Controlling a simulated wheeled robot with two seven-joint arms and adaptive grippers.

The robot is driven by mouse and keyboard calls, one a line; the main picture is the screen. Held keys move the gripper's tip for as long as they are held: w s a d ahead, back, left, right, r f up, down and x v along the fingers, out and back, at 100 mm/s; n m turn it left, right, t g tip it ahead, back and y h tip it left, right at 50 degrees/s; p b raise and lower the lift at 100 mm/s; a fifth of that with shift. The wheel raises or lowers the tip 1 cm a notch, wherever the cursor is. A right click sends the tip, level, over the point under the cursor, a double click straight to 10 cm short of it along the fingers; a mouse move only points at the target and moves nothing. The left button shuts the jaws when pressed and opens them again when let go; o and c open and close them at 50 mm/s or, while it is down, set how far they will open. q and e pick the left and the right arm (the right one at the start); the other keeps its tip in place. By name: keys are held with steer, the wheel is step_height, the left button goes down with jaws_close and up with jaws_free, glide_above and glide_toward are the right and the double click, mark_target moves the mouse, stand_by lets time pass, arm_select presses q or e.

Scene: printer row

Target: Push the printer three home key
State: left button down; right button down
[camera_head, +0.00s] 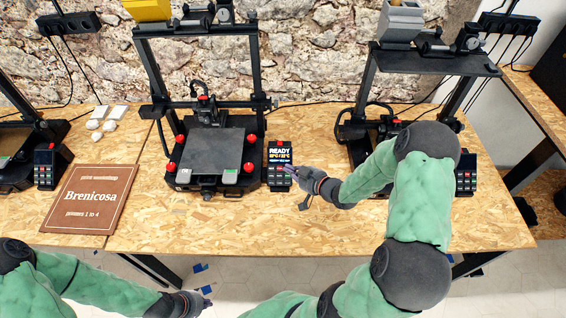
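The middle printer (209,150) stands on the wooden table. Its black control box (279,158) is just right of it, with a lit screen reading READY and rows of small keys below. My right gripper (290,170) reaches in from the right, its tips at the right side of this box, over or beside the keys; I cannot tell if they touch. Key labels are too small to read, and no printer number shows. My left gripper (207,296) is low, in front of the table edge, away from the printers. Whether either gripper is open or shut is unclear.
Another control box (466,174) belongs to the right printer (364,128), which my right arm partly hides. A left printer (20,140) has its own box (45,167). The front table strip is clear.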

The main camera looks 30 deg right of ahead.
steer(key=shift+s, duration=0.1)
steer(key=w+f+b, duration=0.1)
steer(key=f, duration=0.1)
steer(key=w+d+f+b, duration=0.1)
steer(key=f+b, duration=0.1)
steer(key=w+d+f+b, duration=0.1)
steer(key=w+f+b, duration=0.1)
steer(key=shift+d, duration=0.2)
steer(key=shift+w+d+f+b, duration=0.2)
steer(key=shift+w+f+b, duration=0.2)
steer(key=shift+b, duration=0.2)
steer(key=shift+f, duration=0.1)
stand_by(1.2)
steer(key=shift+w+d+f, duration=0.15)
steer(key=shift+f, duration=0.1)
